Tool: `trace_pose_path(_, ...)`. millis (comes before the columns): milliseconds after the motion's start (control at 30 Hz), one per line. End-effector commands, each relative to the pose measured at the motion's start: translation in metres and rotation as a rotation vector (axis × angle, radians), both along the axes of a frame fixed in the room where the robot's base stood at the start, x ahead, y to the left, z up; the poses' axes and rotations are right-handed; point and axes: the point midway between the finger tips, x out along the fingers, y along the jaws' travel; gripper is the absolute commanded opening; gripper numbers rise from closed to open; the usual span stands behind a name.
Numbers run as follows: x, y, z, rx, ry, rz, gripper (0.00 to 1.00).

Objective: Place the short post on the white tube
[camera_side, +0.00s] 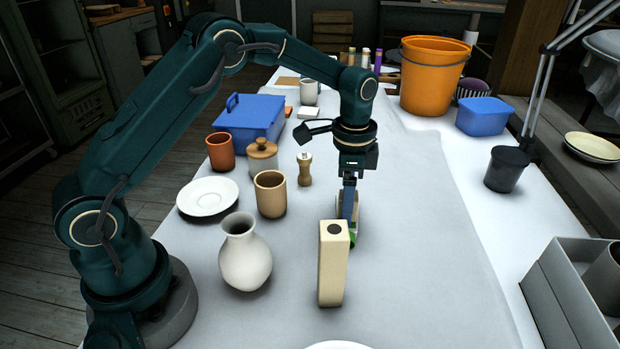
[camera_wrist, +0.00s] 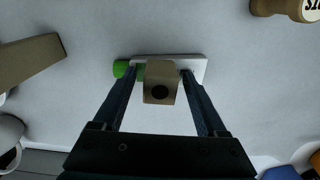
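The white tube with a green cap lies flat on the table; in the wrist view its white body (camera_wrist: 197,68) shows right of the short post and its cap at the left. In the side view the green cap (camera_side: 351,240) shows below my gripper (camera_side: 348,218). The short post (camera_wrist: 160,72), tan with a dark round spot on its end, is upright over the tube's middle. In the wrist view my gripper (camera_wrist: 160,74) has a finger on each side of it, with slight gaps, so it looks open. Contact between post and tube is hidden.
A tall cream post (camera_side: 332,275) stands close in front of my gripper. The grey cloth on the right is clear up to a grey crate (camera_side: 565,300).

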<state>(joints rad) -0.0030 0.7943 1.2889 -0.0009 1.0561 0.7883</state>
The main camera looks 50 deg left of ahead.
Motion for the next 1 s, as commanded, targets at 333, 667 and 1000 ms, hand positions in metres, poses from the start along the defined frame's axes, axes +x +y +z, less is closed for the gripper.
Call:
trace_pose_path(333,0.001,0.0,0.033,0.0,-0.007,0.0,0.75)
trace_pose_path(667,0.001,0.0,0.098,0.001,-0.005,0.0,0.75)
trace_pose_path(1000,0.0,0.0,0.121,0.001,0.001,0.001,0.75)
